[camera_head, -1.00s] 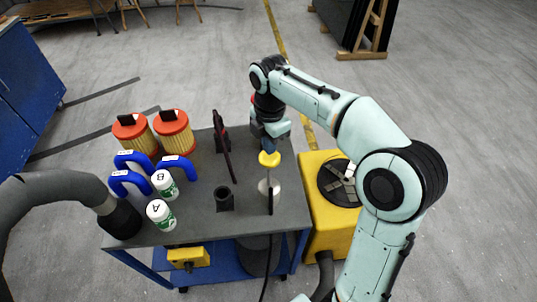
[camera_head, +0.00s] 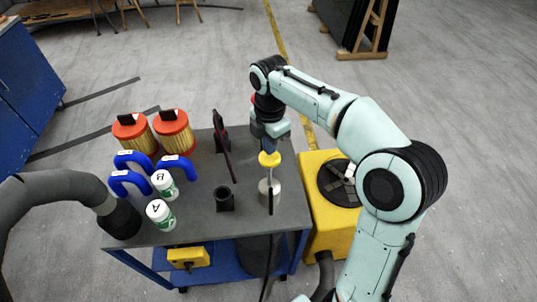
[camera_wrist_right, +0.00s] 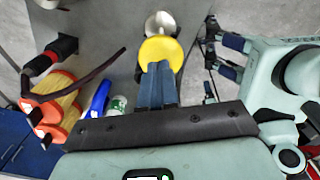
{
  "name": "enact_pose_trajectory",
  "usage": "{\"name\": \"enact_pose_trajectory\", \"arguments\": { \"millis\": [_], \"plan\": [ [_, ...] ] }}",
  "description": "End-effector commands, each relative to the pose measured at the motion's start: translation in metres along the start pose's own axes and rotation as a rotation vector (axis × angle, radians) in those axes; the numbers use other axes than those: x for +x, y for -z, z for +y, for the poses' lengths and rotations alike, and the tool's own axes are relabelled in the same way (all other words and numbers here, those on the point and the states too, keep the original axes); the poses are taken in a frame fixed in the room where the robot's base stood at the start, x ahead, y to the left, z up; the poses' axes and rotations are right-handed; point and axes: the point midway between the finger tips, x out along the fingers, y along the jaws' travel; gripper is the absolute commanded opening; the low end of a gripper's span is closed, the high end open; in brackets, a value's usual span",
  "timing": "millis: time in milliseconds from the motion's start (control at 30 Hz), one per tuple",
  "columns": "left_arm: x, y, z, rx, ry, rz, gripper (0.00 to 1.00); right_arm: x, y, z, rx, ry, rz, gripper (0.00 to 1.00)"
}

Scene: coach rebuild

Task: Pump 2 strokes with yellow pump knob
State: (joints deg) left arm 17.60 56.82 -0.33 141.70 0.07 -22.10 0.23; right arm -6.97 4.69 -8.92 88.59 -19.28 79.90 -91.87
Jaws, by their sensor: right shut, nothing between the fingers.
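The round yellow pump knob (camera_head: 270,160) stands upright over a pale metal cylinder (camera_head: 276,188) near the right edge of the cart top. My right gripper (camera_head: 268,146) is directly above the knob, shut and empty, pointing down. In the right wrist view its blue fingertips (camera_wrist_right: 158,66) overlap the yellow knob (camera_wrist_right: 158,49); I cannot tell if they touch it. A second gripper, my left (camera_wrist_right: 226,57), shows small at the right of the right wrist view, its blue fingers apart. It does not show clearly in the head view.
A yellow box (camera_head: 322,225) stands right of the cart.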

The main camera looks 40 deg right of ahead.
Motion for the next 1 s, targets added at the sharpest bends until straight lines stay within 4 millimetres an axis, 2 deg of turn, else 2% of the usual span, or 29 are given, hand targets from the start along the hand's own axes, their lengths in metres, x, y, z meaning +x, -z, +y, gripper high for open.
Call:
{"name": "enact_pose_trajectory", "arguments": {
  "millis": [100,1000],
  "plan": [
    [0.008,-0.005,-0.005,-0.003,0.003,-0.007,0.90,0.013,0.000,-0.001,0.000,0.005,0.000,0.00],
    [0.047,-0.025,-0.025,-0.012,0.012,-0.035,0.90,0.078,0.000,-0.002,0.000,0.011,0.001,0.00]
  ]
}}
